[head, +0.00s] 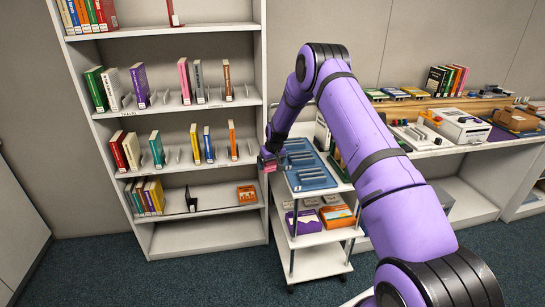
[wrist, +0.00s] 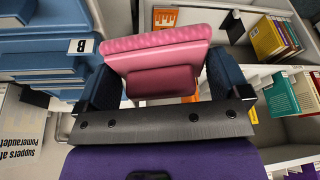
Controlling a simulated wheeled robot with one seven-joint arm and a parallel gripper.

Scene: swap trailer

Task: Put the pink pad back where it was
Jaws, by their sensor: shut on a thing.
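My gripper (wrist: 158,82) is shut on the pink pad (wrist: 160,50), which sits between its two blue-lined fingers in the wrist view. In the head view my gripper (head: 270,157) is at the left edge of the trolley's top, beside the bookcase. Only a small part of the pink pad (head: 269,167) shows there. A blue slotted tray (head: 313,182) lies on the trolley top, just right of my gripper. In the wrist view a blue tray or block with a "B" label (wrist: 82,46) is left of the pad. I cannot tell whether the pad touches anything below.
A white bookcase (head: 259,60) with books on several shelves stands left of the trolley (head: 318,240). An orange box (head: 247,194) is on its low shelf. Purple and orange boxes (head: 336,216) lie on the trolley's lower shelf. A cluttered bench (head: 470,145) is at right. Carpet in front is clear.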

